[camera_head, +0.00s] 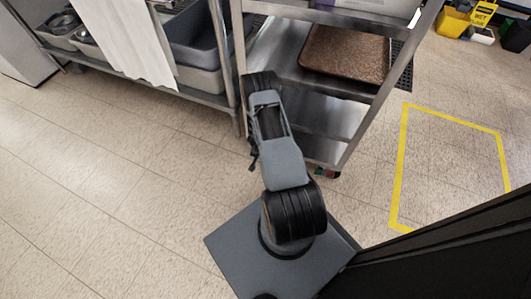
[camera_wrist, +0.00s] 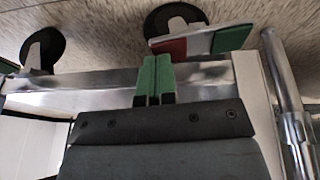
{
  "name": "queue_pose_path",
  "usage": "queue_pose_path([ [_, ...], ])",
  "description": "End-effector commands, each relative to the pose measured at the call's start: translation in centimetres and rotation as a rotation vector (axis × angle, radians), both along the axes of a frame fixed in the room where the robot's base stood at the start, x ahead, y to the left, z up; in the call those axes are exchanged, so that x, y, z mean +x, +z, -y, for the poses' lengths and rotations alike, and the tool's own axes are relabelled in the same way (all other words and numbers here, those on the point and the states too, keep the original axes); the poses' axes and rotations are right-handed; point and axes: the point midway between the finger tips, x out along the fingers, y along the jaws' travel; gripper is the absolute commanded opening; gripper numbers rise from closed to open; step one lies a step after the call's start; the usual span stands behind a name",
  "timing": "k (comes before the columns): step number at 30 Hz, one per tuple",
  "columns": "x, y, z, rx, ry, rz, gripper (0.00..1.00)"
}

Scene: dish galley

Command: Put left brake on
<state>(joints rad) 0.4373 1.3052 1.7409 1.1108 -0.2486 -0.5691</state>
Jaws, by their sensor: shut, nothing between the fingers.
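My gripper (camera_wrist: 154,66) shows in the wrist view with its two green fingers together and nothing between them. Just beyond the fingertips is a brake pedal (camera_wrist: 204,41), with a red left end, a pale middle and a green right end. I cannot tell if the fingers touch it. A black caster wheel (camera_wrist: 177,20) is behind the pedal. My gripper is hidden there behind my arm.
A second caster (camera_wrist: 42,50) stands at the left in the wrist view, with a metal post (camera_wrist: 285,90) at the right. A brown tray (camera_head: 345,52) lies on the cart. A steel rack (camera_head: 207,97) is beside it. Yellow tape (camera_head: 396,165) marks open floor at right.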

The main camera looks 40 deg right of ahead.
Motion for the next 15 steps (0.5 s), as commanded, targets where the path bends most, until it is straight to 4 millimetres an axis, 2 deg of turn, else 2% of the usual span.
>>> queue_pose_path([
  [15,-0.5,-1.4,0.6,-0.001,0.0,-0.001,0.0],
])
